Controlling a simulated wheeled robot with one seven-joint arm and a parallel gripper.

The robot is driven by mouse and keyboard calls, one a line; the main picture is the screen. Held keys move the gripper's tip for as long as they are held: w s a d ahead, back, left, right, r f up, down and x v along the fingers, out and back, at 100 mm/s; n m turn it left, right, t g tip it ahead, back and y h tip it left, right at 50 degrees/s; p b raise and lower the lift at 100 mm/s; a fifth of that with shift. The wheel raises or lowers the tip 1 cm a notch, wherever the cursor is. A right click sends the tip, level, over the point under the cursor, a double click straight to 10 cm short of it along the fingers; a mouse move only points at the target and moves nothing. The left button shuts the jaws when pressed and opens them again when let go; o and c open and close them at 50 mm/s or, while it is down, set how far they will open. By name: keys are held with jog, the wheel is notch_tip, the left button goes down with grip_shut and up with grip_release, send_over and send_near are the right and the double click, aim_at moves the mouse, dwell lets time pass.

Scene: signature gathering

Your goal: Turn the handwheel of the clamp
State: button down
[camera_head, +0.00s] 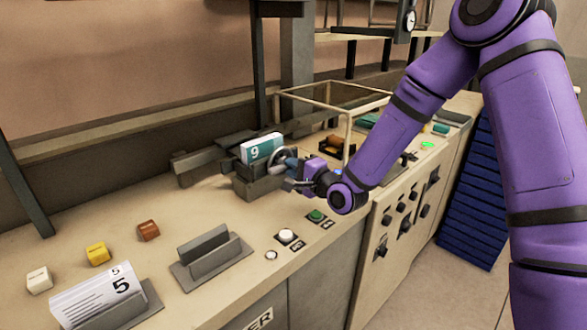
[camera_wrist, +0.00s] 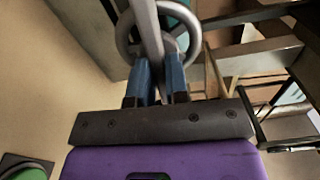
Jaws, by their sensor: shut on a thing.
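The clamp (camera_head: 257,187) is a grey block on the bench with a teal and white booklet marked 9 (camera_head: 262,147) standing in it. Its grey handwheel (camera_head: 280,154) is on the side facing my arm. In the wrist view the handwheel (camera_wrist: 127,38) is a ring at the top, with a grey bar crossing it. My gripper (camera_head: 292,163) is at the handwheel. In the wrist view the blue fingertips of my gripper (camera_wrist: 161,75) are shut on the handwheel, one on each side of the bar. The far ends of the fingertips are partly hidden.
A wire-edged frame (camera_head: 335,105) stands behind my gripper. A green button (camera_head: 316,215) and a white button (camera_head: 286,235) are on the bench front. A grey holder (camera_head: 210,258), small blocks (camera_head: 97,253) and a stack marked 5 (camera_head: 95,300) are at the left.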

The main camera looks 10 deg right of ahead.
jog(key=n, duration=0.8)
jog(key=shift+r+n, duration=0.25)
jog(key=shift+n, duration=0.15)
dwell(0.4)
jog(key=c, duration=1.1)
grip_release()
jog(key=v, duration=1)
jog(key=shift+s+d, duration=0.2)
jog(key=shift+s, duration=0.15)
jog(key=shift+n, duration=0.3)
